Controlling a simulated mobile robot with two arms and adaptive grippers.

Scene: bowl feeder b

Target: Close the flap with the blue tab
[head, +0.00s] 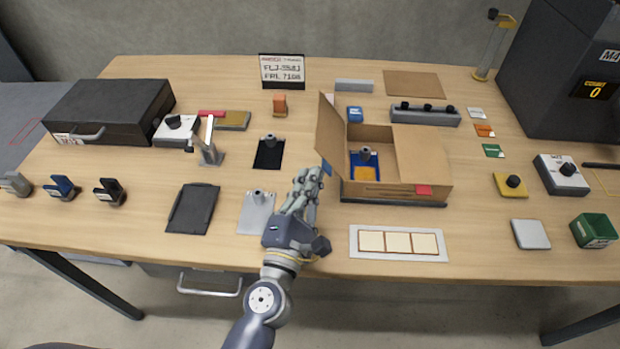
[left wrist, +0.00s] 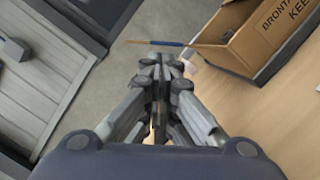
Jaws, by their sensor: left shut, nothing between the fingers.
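An open cardboard box (head: 385,190) stands right of centre on the table. Its left flap (head: 329,135) stands up and leans outward to the left; the blue tab (head: 326,167) is at its near lower corner. The right half of the box top is covered by a flap (head: 422,153), and a red tab (head: 424,190) shows at the front. My left gripper (head: 306,178) is shut and empty, just left of the blue tab. In the left wrist view the left gripper (left wrist: 160,62) points at the flap, seen nearly edge-on (left wrist: 140,42); contact cannot be told.
Inside the box lies a blue and orange item (head: 365,165). A grey plate with a knob (head: 257,212) and a dark tray (head: 193,208) lie left of my gripper. A white card with three panels (head: 398,256) lies in front of the box.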

